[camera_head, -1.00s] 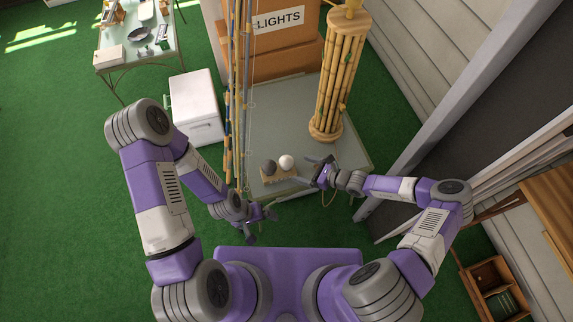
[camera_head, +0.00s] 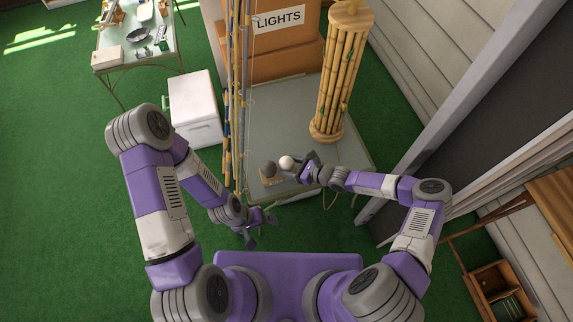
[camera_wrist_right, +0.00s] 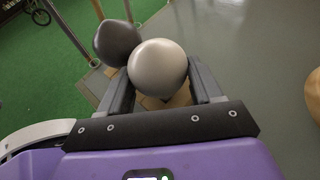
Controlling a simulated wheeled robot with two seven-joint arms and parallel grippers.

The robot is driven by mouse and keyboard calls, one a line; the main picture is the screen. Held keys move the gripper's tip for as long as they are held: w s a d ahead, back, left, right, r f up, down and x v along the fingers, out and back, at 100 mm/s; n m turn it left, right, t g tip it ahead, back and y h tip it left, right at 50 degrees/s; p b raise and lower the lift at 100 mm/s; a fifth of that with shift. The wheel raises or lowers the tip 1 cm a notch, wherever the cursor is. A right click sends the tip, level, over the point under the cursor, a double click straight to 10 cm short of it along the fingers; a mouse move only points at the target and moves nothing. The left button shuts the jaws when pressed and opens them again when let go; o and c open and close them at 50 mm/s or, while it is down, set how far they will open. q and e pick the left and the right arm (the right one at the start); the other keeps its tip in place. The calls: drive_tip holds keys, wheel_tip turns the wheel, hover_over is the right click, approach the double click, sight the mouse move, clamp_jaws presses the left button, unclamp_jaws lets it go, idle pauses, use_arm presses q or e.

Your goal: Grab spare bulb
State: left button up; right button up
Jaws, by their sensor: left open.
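A white round bulb (camera_head: 286,162) and a dark grey round bulb (camera_head: 270,169) sit side by side on a small tan holder (camera_head: 268,180) on the grey platform. My right gripper (camera_head: 296,168) has reached the white bulb from the right. In the right wrist view, the white bulb (camera_wrist_right: 157,67) lies between the spread fingers of that gripper (camera_wrist_right: 161,85), with a gap by the right finger. The dark bulb (camera_wrist_right: 116,42) is just beyond the left finger. The white bulb hides most of the holder. My left gripper (camera_head: 263,230) is open and empty, low in front of the platform.
The grey platform (camera_head: 270,125) also carries a bamboo column (camera_head: 338,80) and a box labelled LIGHTS (camera_head: 285,40). Upright poles (camera_head: 238,100) stand at its left edge, near my left arm. A white cabinet (camera_head: 194,105) stands left of them. Green floor is clear at left.

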drive_tip(key=shift+c, duration=1.1)
